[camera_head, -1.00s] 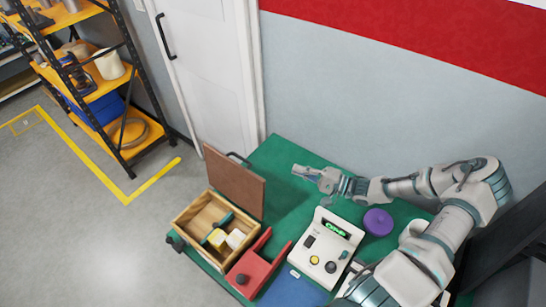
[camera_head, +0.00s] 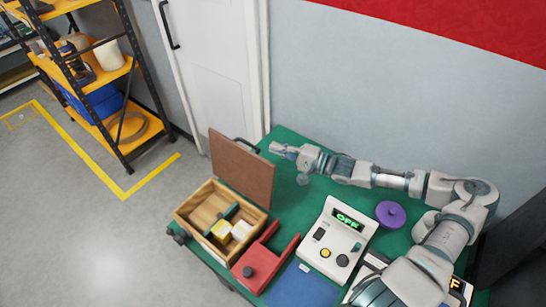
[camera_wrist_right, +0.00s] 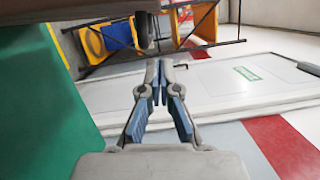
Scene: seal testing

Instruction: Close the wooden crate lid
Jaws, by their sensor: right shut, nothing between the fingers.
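The wooden crate (camera_head: 190,221) stands open at the left end of the green table. Its brown lid (camera_head: 243,169) stands upright at the crate's back side, with a dark handle (camera_head: 246,144) on its far face. My right gripper (camera_head: 275,148) is near the table's back edge, behind and right of the lid, close to the handle. In the right wrist view its fingertips (camera_wrist_right: 160,62) are together, shut and empty. A dark edge shows above the fingers there. My left gripper is not in view.
A red fixture (camera_head: 262,260) and a white control box (camera_head: 336,240) with a green OFF display stand right of the crate. A purple round object (camera_head: 390,214) lies further right. The green table (camera_head: 290,205) is bare between lid and control box.

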